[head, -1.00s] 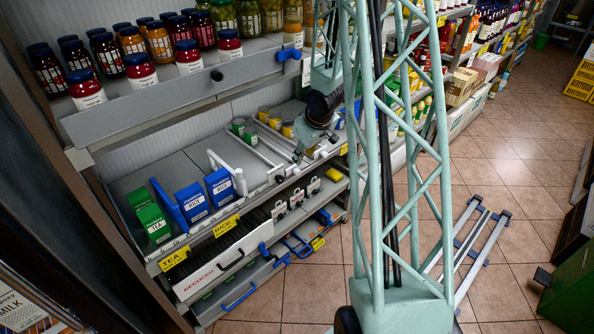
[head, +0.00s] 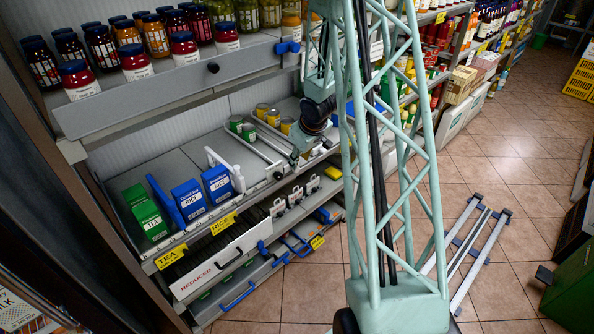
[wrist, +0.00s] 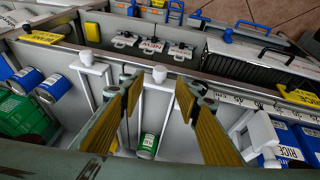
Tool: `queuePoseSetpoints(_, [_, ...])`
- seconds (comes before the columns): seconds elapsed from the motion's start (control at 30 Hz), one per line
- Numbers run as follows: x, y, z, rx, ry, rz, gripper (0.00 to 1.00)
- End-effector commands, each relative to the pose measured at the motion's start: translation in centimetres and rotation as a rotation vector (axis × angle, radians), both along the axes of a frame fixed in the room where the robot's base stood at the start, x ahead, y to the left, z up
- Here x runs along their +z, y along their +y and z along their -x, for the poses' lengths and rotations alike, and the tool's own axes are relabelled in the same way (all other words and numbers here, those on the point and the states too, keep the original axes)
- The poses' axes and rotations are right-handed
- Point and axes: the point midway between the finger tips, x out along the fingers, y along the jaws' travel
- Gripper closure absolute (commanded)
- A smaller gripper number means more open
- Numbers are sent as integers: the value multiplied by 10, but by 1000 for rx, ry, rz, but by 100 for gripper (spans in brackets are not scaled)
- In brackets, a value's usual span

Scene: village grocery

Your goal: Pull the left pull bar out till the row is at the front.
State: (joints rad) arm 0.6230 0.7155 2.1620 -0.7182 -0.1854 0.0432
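A white pull bar with a post and round knob (wrist: 160,75) stands between my gripper's fingers in the wrist view. My gripper (wrist: 160,93) is open, its yellow-padded fingers on either side of it, with no contact visible. Another white bar (wrist: 92,72) is to the left in that view, and a thicker white one (wrist: 262,135) to the right, beside the blue rice boxes. In the head view, that thicker white bar (head: 226,168) stands next to the rice boxes (head: 189,200). My gripper (head: 303,142) is at the shelf front there, partly hidden. Green cans (head: 242,128) stand further back.
Yellow cans (head: 274,117) stand beside the green ones. A shelf of jars (head: 160,95) overhangs the bay. Green tea boxes (head: 147,212) are at its left end. A reduced-goods drawer (head: 222,262) and blue-handled trays are below.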

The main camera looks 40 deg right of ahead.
Motion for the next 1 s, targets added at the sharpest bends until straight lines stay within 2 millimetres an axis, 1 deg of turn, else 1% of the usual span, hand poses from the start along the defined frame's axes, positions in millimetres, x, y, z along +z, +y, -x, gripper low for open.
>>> queuePoseSetpoints(0.03, [-9,0,-2,-1,1,-1,70])
queuePoseSetpoints(0.1, [-17,-2,-6,0,1,-1,70])
queuePoseSetpoints(0.3, [-40,-5,-16,-1,1,-1,70])
queuePoseSetpoints(0.5, [-56,-8,-23,-2,0,-1,70])
queuePoseSetpoints(0.7, [-64,-9,-27,0,0,0,70])
queuePoseSetpoints(1.0, [-66,-10,-28,0,0,0,70])
